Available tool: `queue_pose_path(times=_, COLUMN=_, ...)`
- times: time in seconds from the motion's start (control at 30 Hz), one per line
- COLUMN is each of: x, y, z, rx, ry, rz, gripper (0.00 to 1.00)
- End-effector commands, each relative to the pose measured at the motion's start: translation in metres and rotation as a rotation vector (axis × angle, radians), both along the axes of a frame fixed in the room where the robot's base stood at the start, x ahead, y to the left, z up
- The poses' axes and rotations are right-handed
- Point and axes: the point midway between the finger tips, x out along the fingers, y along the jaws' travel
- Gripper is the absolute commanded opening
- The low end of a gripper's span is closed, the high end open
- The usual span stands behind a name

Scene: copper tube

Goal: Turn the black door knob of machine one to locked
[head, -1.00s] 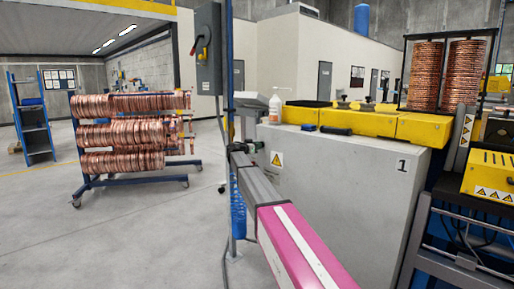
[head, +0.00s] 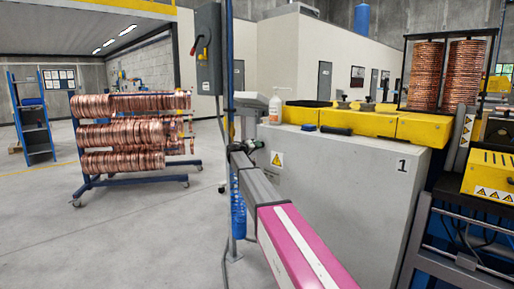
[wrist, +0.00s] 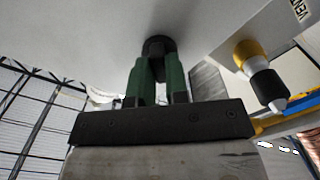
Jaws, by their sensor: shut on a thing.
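Machine one (head: 340,195) is the large grey cabinet marked "1" in the head view, with a yellow top edge. The black door knob (wrist: 158,43) shows in the wrist view as a dark round shape on a pale grey surface. My gripper (wrist: 158,62) has two green fingers shut on the knob from either side. In the head view my gripper (head: 259,143) is small at the cabinet's left edge, at the end of my magenta and grey arm. The knob is hidden in the head view, and its turn angle cannot be told.
A yellow and black rotary switch (wrist: 257,68) sticks out right of my gripper in the wrist view. A spray-type bottle (head: 275,107) stands at the cabinet's top left corner. A rack of copper coils (head: 125,133) stands left, with open floor between.

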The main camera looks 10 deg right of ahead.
Motion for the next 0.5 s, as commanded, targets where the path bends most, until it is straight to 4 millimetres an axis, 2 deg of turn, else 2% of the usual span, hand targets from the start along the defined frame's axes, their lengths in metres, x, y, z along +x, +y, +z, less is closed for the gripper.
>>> queue_pose_path(times=0.5, x=0.0006, y=0.0005, z=-0.0008, rx=-0.283, ry=0.389, rz=0.000, gripper=0.00)
